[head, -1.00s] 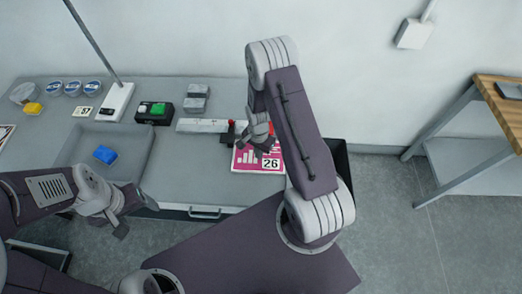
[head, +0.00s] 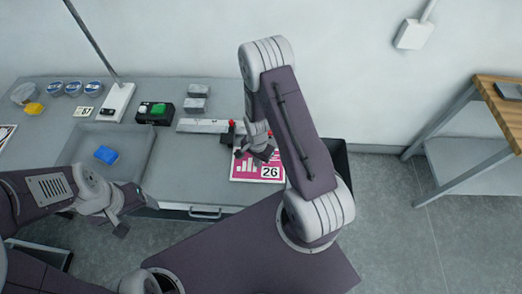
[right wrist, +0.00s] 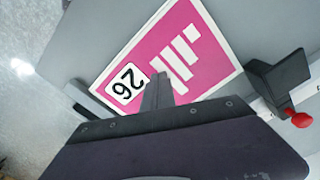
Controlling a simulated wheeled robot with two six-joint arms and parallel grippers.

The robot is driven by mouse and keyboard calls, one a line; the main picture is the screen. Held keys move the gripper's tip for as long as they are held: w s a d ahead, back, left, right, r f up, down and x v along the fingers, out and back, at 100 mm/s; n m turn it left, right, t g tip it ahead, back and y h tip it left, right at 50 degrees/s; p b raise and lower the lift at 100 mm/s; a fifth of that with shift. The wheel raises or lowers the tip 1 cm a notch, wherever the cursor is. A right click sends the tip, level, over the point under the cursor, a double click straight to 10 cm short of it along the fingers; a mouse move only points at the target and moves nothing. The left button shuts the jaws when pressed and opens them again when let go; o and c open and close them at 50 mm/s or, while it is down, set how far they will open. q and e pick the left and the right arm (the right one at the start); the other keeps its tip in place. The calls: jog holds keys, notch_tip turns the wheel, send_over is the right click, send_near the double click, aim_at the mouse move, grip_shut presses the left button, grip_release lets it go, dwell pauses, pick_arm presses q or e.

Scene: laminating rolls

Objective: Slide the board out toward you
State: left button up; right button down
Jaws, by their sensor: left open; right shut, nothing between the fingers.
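The board (head: 243,172) is pink with white bars and a "26" label, and lies flat on the grey table in front of the laminating machine (head: 203,126). Its far part is hidden by my right gripper (head: 263,152), which is over it, shut and empty. In the right wrist view the closed fingers (right wrist: 157,90) point down at the face of the board (right wrist: 205,60) beside the label; whether they touch cannot be told. My left gripper (head: 133,214) is open and empty near the table's front edge, away from the board.
A grey tray (head: 137,140) with a blue block (head: 106,155) is at left. A black box with a green button (head: 156,110) and grey blocks (head: 197,104) stand behind. A red knob (right wrist: 301,120) on a black bracket is close to the board. A drawer handle (head: 205,212) is below the table edge.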

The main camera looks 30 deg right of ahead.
jog(key=shift+s+a, duration=0.1)
jog(key=shift+r+p, duration=0.3)
notch_tip(320, 180, up, 6)
jog(key=p, duration=0.5)
jog(key=shift+r, duration=0.25)
